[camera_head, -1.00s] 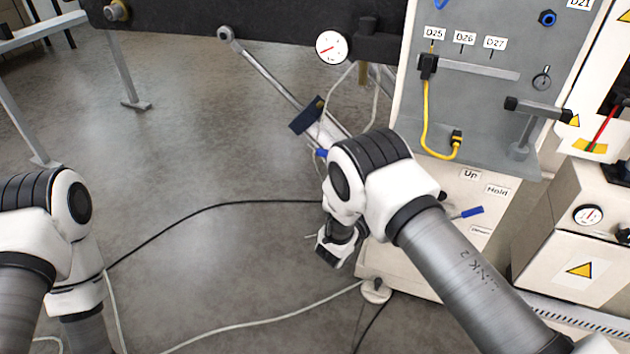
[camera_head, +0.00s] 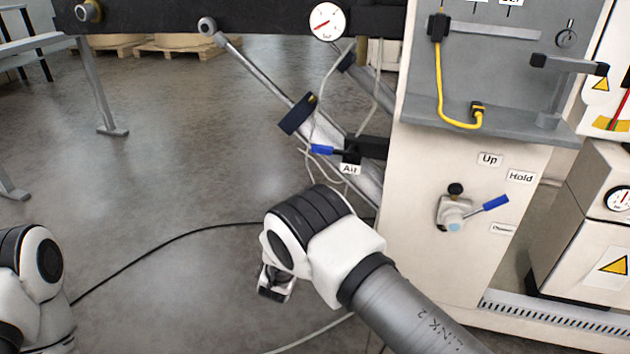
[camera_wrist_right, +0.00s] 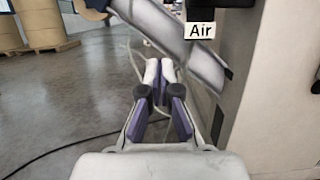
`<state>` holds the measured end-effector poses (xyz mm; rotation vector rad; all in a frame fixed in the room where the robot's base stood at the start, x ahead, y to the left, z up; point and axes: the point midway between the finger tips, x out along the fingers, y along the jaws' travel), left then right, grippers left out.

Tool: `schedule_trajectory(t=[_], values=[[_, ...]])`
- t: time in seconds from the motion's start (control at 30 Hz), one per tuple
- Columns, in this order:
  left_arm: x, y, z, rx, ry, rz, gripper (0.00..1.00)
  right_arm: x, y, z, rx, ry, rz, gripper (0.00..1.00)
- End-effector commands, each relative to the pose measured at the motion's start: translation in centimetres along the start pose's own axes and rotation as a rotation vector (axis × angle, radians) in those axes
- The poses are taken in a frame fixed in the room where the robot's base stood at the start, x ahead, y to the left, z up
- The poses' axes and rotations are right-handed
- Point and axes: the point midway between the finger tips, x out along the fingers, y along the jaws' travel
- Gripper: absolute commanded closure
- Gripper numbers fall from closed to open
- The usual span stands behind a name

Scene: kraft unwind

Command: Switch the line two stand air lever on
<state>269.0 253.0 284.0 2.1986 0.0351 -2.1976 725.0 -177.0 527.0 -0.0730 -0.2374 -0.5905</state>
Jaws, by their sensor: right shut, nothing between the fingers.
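The air lever has a blue handle (camera_head: 322,149) pointing left from a black valve body, with an "Air" label (camera_head: 350,169) just below. My left gripper is out of view; only part of my left arm shows.
A round gauge (camera_head: 327,21) sits above the lever. A dark block (camera_head: 298,114) on the slanted strut and loose pale hoses are close by. Another blue-handled lever (camera_head: 495,203) is on the white cabinet (camera_head: 420,240) at right. The floor to the left is mostly open.

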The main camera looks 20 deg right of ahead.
Motion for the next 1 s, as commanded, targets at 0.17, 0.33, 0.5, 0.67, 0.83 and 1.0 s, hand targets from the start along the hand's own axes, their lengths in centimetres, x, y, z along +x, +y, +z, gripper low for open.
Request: schedule_trajectory(t=[0.17,0.33,0.5,0.67,0.83,1.0], values=[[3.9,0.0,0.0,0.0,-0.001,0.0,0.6,0.9,0.1,-1.0,0.001,-0.003,-0.001,1.0],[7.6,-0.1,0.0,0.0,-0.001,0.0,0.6,2.2,-0.1,-1.1,0.003,-0.004,-0.002,1.0],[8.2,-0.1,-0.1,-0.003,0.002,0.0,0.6,6.4,-0.2,-0.6,0.005,-0.001,-0.005,1.0],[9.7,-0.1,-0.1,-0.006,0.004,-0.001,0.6,9.9,-0.1,-0.5,0.004,-0.002,-0.003,1.0],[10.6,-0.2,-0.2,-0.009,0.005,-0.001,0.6,10.5,0.0,2.6,0.002,-0.003,-0.001,1.0],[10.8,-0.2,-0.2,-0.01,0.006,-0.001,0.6,10.7,0.0,3.7,0.0,-0.001,0.0,1.0]])
